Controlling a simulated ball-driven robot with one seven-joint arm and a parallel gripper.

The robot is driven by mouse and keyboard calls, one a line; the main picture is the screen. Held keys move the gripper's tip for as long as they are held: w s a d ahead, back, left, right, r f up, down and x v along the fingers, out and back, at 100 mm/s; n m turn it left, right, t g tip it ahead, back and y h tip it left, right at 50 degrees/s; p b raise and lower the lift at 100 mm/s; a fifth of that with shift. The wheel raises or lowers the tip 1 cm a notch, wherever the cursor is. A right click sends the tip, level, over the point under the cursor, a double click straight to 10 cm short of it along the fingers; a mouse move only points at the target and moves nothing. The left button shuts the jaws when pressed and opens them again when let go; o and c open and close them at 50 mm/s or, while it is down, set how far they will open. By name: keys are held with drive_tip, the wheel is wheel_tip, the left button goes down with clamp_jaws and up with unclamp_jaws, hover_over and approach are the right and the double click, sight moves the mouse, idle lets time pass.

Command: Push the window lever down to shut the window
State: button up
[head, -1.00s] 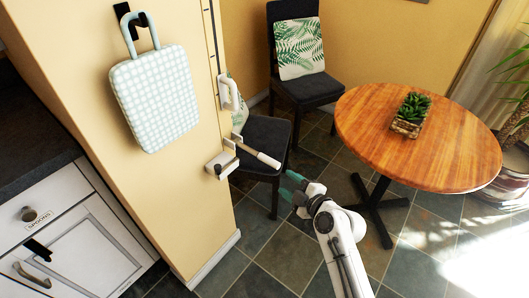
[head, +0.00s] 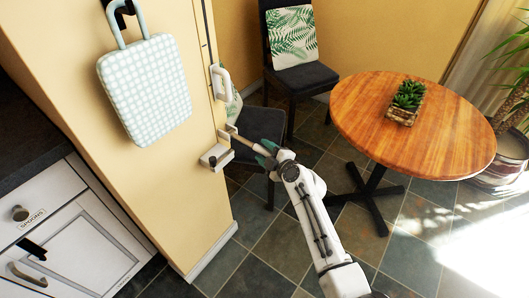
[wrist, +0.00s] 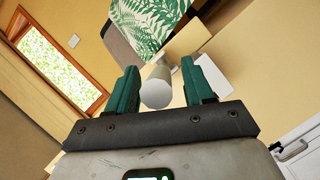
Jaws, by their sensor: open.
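The window lever (head: 240,140) is a pale rod sticking out from the edge of the yellow wall, sloping down to the right in the head view. My gripper (head: 268,150) is at its outer end, with teal fingers. In the wrist view the lever's round, pale end (wrist: 156,90) lies between the two open fingers of my gripper (wrist: 160,78). I cannot tell whether they touch it. A wood-framed window (wrist: 60,65) shows at the left of the wrist view; whether it stands open is unclear.
A white bracket (head: 215,157) sits just below the lever, and a white loop handle (head: 221,84) above it. A dark chair (head: 262,126) stands close behind my gripper. A round wooden table (head: 440,125) is to the right. A checked bag (head: 146,88) hangs on the wall.

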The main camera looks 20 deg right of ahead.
drive_tip(key=shift+w, duration=0.2)
drive_tip(key=shift+c, duration=0.5)
drive_tip(key=shift+f, duration=0.1)
clamp_jaws()
